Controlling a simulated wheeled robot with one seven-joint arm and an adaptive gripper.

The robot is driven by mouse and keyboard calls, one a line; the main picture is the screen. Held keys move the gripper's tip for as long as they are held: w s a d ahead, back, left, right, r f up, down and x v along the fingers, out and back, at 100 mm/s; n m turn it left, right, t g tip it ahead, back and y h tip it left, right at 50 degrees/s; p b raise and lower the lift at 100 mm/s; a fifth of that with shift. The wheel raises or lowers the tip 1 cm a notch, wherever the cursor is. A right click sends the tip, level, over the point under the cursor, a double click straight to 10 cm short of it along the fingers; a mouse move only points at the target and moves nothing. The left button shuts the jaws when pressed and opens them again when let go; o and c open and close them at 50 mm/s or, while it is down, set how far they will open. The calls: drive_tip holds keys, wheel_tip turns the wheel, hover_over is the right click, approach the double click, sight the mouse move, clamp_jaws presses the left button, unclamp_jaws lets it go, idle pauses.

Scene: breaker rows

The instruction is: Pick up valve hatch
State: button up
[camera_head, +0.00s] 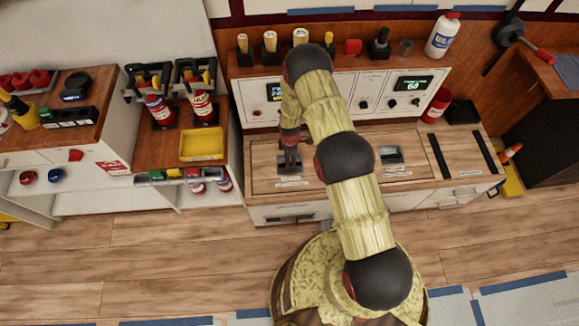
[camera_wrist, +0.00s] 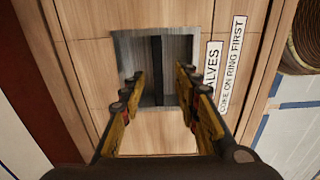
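The valve hatch (camera_head: 262,174) looks like the wooden panel at the left of the bench top. In the head view, my gripper (camera_head: 290,160) points down over this recess. In the wrist view, my gripper (camera_wrist: 162,78) is open, with one finger on each side of the dark bar. I cannot tell whether the fingertips touch the recess.
A second recess (camera_head: 390,155) lies to the right on the bench. Behind stands a control panel (camera_head: 365,95) with knobs and a display. A red can (camera_head: 436,106) stands at right. The floor in front is clear.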

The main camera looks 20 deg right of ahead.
drive_tip(key=f+b, duration=0.1)
drive_tip(key=f, duration=0.3)
drive_tip(key=shift+w+f, duration=0.15)
drive_tip(key=shift+w, duration=0.05)
drive_tip(key=shift+c, duration=0.6)
clamp_jaws()
idle(0.4)
